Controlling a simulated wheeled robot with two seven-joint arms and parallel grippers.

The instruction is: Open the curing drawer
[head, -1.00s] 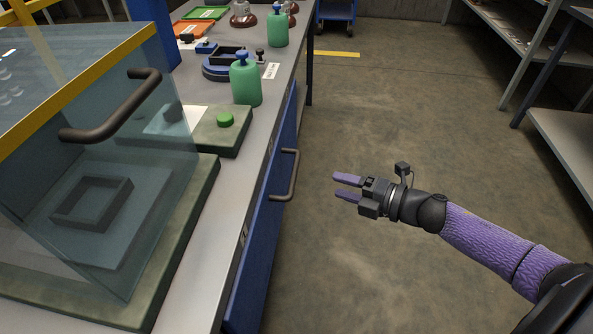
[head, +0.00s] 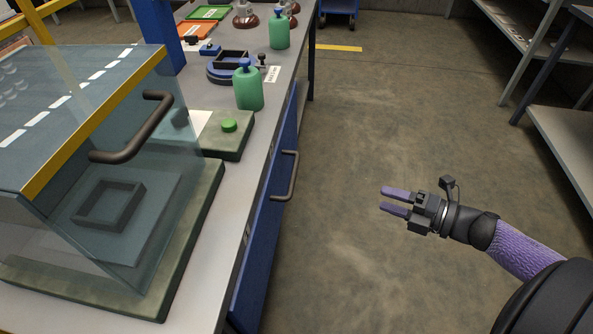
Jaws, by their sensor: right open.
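The curing drawer is not labelled legibly in view. A blue drawer front (head: 262,245) forms the right side of the bench, with a grey-brown bar handle (head: 289,176) standing out from it. The drawer looks shut. My right gripper (head: 383,201) is open and empty, over the floor to the right of the handle and clearly apart from it. Its two purple fingers point left toward the bench. My left gripper is not in view.
A clear guarded box with a dark handle (head: 140,132) stands on the bench at left. Green bottles (head: 248,90), a green button (head: 229,126) and trays (head: 209,13) sit behind it. Shelves (head: 566,128) stand at right. The floor (head: 350,130) between is clear.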

